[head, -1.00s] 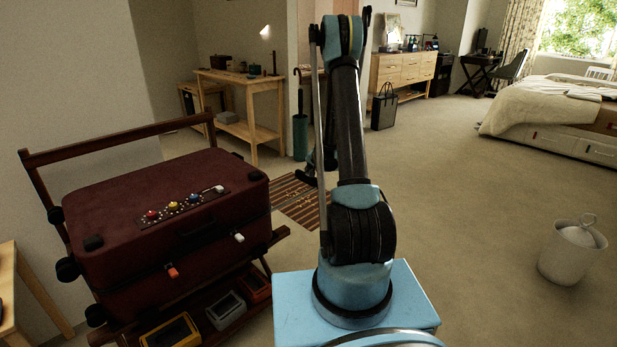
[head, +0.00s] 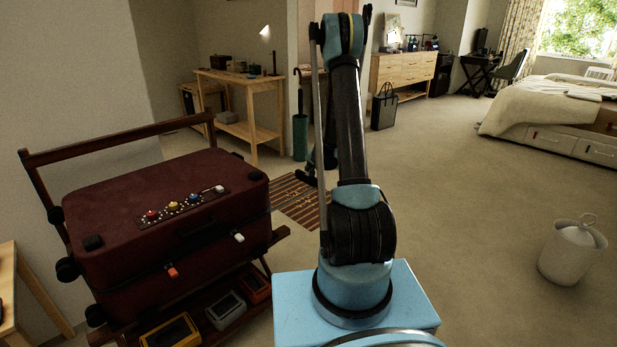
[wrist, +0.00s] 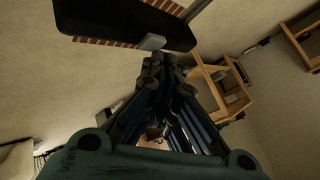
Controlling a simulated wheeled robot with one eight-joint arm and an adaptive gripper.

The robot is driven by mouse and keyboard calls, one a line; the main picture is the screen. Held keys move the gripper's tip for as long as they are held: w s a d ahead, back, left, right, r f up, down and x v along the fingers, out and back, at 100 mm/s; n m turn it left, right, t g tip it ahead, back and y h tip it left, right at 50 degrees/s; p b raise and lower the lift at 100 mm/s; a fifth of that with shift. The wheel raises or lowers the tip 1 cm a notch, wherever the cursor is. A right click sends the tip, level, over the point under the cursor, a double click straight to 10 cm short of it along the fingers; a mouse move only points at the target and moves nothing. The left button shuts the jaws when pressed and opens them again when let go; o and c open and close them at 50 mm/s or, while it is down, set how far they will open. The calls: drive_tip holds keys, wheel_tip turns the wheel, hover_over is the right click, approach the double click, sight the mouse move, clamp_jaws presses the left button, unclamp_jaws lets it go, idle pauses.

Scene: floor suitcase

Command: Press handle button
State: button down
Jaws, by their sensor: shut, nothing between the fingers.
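A dark handle bar (wrist: 110,18) with rounded ends crosses the top of the wrist view, joined to a thin metal rod. A small grey button (wrist: 152,42) sits on its near edge. My gripper (wrist: 164,60) is shut and empty, its fingertips just below the button in the picture. I cannot tell whether they touch it. The dark red suitcase (head: 150,195) lies on a wooden rack at left in the head view. In that view my arm hides most of the gripper and the handle's surroundings.
The suitcase top carries a panel (head: 180,205) with red, yellow and blue knobs and a pale lever. Small boxes lie on the rack's lower shelf. A wooden table (head: 240,80) and a green umbrella stand (head: 300,137) are behind. Open carpet lies right, with a white bin (head: 572,255).

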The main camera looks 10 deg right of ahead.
drive_tip(key=shift+r, duration=0.4)
drive_tip(key=shift+r, duration=2.5)
